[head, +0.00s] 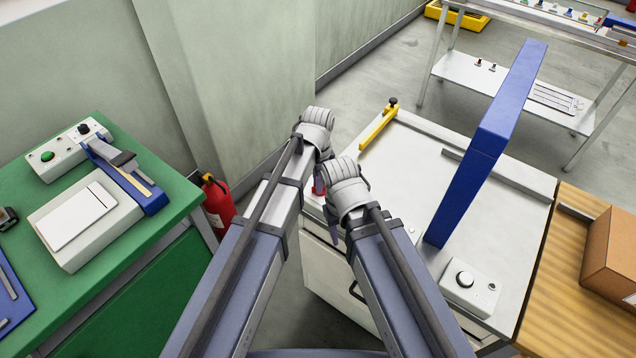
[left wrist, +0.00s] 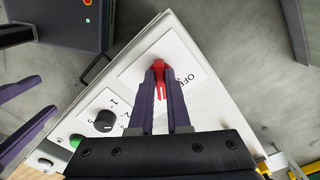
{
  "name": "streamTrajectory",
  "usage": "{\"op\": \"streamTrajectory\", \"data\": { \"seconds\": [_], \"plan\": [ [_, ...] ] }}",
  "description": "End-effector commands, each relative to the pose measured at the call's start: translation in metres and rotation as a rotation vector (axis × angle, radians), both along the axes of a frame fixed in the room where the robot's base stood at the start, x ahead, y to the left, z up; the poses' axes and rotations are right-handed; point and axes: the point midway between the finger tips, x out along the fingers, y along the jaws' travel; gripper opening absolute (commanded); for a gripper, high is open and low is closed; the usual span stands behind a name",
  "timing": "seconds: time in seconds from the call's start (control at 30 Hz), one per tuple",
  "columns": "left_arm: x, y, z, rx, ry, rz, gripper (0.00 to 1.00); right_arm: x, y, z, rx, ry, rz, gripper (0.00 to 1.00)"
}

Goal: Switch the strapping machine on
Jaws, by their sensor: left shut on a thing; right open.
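The strapping machine (head: 415,165) is a white table-like cabinet with a blue arch (head: 490,130) across its top. A red switch handle (left wrist: 159,72) sits on a white plate marked OFF (left wrist: 182,78) at the machine's corner; a bit of its red (head: 318,187) shows in the head view. My left gripper (left wrist: 158,85) is shut on the red handle. My right gripper (left wrist: 46,93) is open and empty, off to the left in the left wrist view. In the head view its wrist hides most of the switch area and fingers. The handle's far side is hidden.
A black knob (left wrist: 103,122) with numbers and a green button (left wrist: 75,141) sit beside the switch. A green bench (head: 120,255) with a sealer stands left, a red extinguisher (head: 217,205) by the wall. A wooden table (head: 560,250) with a carton (head: 612,250) adjoins right.

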Motion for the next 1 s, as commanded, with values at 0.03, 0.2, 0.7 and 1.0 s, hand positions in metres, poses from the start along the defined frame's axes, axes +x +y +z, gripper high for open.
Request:
{"op": "streamTrajectory", "data": {
  "seconds": [0.03,0.2,0.7,1.0],
  "plan": [
    [-0.0002,-0.0001,-0.0001,0.000,0.001,-0.005,0.00,0.0000,0.0000,-0.0001,0.000,0.000,0.000,0.49],
    [-0.0001,0.0000,-0.0001,0.000,0.000,-0.008,0.00,0.0000,0.0000,-0.0001,0.000,0.000,0.000,0.49],
    [-0.0001,0.0000,0.0000,0.000,0.000,-0.007,0.45,0.0000,0.0000,0.0000,0.000,0.000,0.000,0.49],
    [0.0001,0.0000,0.0017,0.000,0.000,-0.006,0.45,0.0000,0.0000,0.0017,0.000,0.000,0.000,0.49]
  ]
}}
